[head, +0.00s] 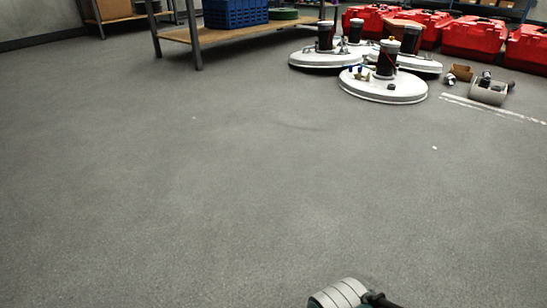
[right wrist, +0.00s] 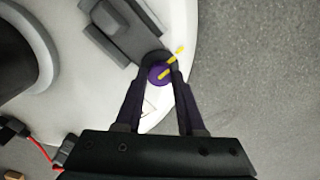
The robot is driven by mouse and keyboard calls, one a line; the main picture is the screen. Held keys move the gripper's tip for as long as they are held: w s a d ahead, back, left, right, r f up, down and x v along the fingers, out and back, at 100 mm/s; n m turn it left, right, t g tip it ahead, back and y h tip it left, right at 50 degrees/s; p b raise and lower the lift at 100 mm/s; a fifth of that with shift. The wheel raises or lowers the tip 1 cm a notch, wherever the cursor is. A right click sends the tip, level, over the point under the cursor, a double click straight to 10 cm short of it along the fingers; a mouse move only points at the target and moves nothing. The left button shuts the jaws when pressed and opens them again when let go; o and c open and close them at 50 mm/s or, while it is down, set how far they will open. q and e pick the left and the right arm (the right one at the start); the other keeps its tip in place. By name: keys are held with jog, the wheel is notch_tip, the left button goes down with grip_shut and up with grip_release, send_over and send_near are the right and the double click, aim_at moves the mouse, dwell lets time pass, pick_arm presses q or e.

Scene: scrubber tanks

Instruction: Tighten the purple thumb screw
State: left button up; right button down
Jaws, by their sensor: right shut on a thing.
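The purple thumb screw (right wrist: 157,77) shows in the right wrist view, with a yellow bar or mark across it pointing up and right. It sits at the end of a dark grey bracket (right wrist: 122,32) on a white rounded housing (right wrist: 80,95). My right gripper (right wrist: 163,68) is shut on the screw, one finger on each side of its head. The fingers hide part of the screw's edges. I cannot make out the screw in the head view. My left gripper is not in view.
A dark round motor (right wrist: 12,55) stands at the left in the wrist view, with a red wire (right wrist: 38,148) below. In the head view, white scrubber discs (head: 383,97), a bench (head: 215,35) and red machines (head: 472,38) stand far off; the floor between is clear.

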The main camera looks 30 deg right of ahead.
jog(key=shift+w, duration=0.1)
jog(key=c, duration=0.5)
grip_release()
notch_tip(320, 180, up, 10)
jog(key=p, duration=0.9)
